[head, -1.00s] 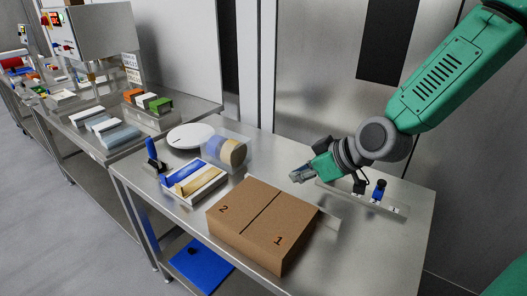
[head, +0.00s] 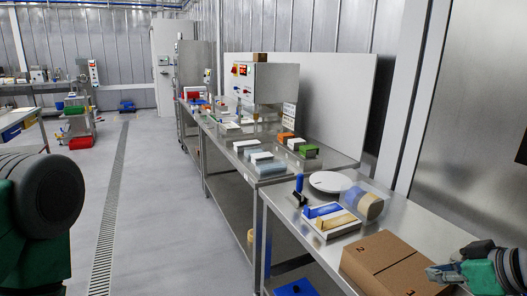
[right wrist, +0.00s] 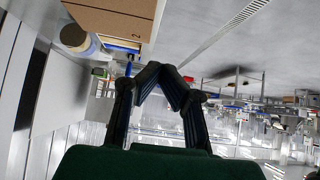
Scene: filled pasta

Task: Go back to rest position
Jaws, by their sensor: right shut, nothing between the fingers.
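My right gripper (head: 440,273) is at the lower right of the head view, beside and partly in front of the brown cardboard box (head: 375,266). In the right wrist view its two dark fingers (right wrist: 160,68) meet at the tips with nothing between them. The box also shows at the top of that view, apart from the fingers. A part of my left arm stands at the left edge of the head view; my left gripper is out of the picture.
The near steel table (head: 283,212) also holds a white tray (head: 322,230) with blue and tan pieces, a round white plate (head: 330,181) and a clear container. A second table (head: 222,149) with a machine (head: 265,82) stands behind. The floor to the left (head: 160,220) is clear.

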